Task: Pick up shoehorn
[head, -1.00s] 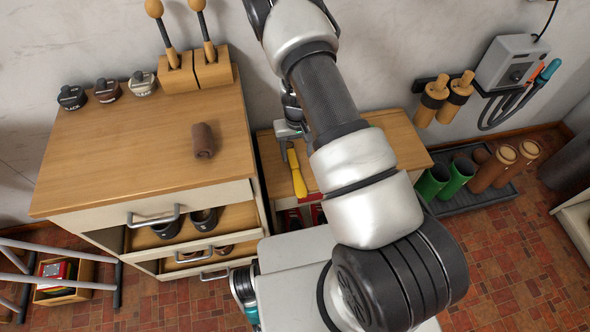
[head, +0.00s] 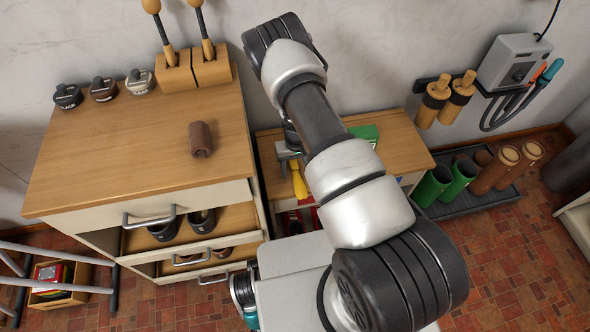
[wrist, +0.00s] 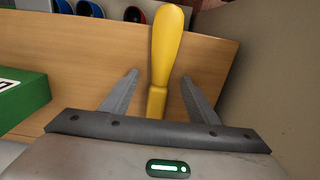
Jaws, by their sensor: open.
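The yellow shoehorn (wrist: 164,50) lies on the low wooden bench in the wrist view. Its rounded wide end points away from my gripper, and its narrower part runs between my fingers. In the head view only part of the shoehorn (head: 299,182) shows beside my arm. My gripper (wrist: 158,92) is open, with one finger on each side of the shoehorn and a gap on both sides. In the head view my gripper (head: 288,152) is above the bench, partly hidden by my arm. The shoehorn's near end is hidden behind the gripper body.
The wooden bench (head: 400,140) holds a green box (wrist: 22,98), left of my gripper in the wrist view. A taller drawer cabinet (head: 110,165) with open drawers stands close on the left. Shoes (wrist: 88,9) sit below the bench edge. A boot rack (head: 470,207) stands at right.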

